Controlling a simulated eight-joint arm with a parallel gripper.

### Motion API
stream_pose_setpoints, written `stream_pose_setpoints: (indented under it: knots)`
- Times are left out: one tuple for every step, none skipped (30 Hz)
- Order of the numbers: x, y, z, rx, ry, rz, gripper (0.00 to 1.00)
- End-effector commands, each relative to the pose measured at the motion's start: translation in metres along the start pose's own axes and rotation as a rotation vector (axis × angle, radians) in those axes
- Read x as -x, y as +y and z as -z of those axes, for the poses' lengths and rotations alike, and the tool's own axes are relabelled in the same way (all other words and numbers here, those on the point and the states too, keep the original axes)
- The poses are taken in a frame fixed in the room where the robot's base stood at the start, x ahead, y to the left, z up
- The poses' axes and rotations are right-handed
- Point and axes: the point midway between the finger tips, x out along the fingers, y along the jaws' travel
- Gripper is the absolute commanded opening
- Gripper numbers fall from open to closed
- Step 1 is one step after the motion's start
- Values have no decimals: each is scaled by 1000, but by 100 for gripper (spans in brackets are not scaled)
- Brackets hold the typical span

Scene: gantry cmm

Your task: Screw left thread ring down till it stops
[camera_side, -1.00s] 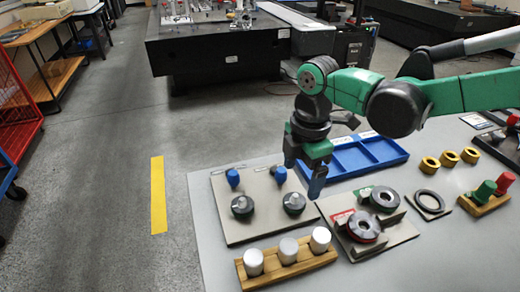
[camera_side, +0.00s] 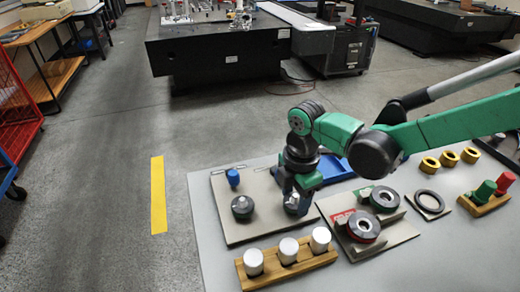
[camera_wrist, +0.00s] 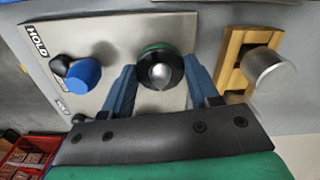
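A grey plate (camera_side: 240,234) holds two dark round rings on posts. The left ring (camera_side: 243,206) stands free in the side view, with a blue knob (camera_side: 233,178) behind it. My gripper (camera_side: 297,204) points down at the right ring and mostly hides it there. In the wrist view this black ring (camera_wrist: 177,72), with a silver rounded top and a green edge, sits between my two blue fingers (camera_wrist: 160,66). One finger is on each side, close to the ring. I see no firm contact, and the fingers look open.
A wooden block (camera_side: 263,280) with silver cylinders stands in front of the plate. A fixture (camera_side: 400,232) with red- and green-marked rings lies right. A blue tray (camera_side: 335,166) is behind.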

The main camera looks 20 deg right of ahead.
Motion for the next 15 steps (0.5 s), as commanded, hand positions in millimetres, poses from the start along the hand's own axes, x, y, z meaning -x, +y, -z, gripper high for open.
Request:
stream_pose_setpoints:
  knots:
    - [0,0,0,0,0,0,29]
    - [0,0,0,0,0,0,21]
    - [0,0,0,0,0,0,9]
    - [0,0,0,0,0,0,2]
    - [0,0,0,0,0,0,2]
    - [0,0,0,-1,0,1,2]
    - [0,0,0,-2,0,1,2]
    - [0,0,0,-4,0,1,2]
    - [0,0,0,-9,0,1,2]
    - [0,0,0,-14,0,1,2]
    - [0,0,0,-19,0,1,2]
    - [0,0,0,-29,0,1,2]
    - [0,0,0,-38,0,1,2]
    - [0,0,0,-50,0,1,2]
    - [0,0,0,-67,0,1,2]
